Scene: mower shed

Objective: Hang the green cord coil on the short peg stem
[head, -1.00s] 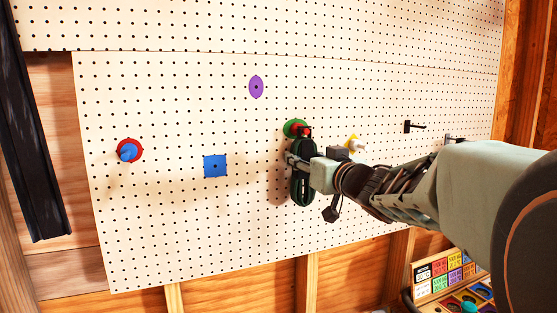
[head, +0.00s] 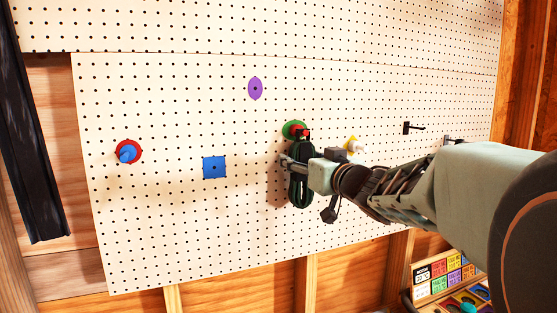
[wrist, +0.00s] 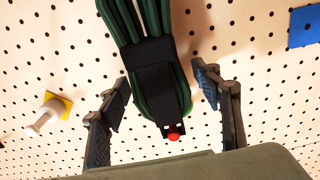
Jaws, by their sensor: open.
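The dark green cord coil (head: 300,185) hangs upright in front of the pegboard, below a green round plate (head: 290,128) with a red-tipped peg stem (head: 305,133). In the wrist view the coil (wrist: 180,55) has a black wrap, and the red tip (wrist: 174,136) shows at its upper end, which points down in that picture. The coil's end appears to be at the stem; whether the stem passes fully through it is hard to tell. My gripper (wrist: 162,95) is open, with one finger on each side of the coil and visible gaps.
A yellow plate with a white peg (head: 354,145) and a black hook (head: 412,127) are right. A bin (head: 430,288) stands lower right.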

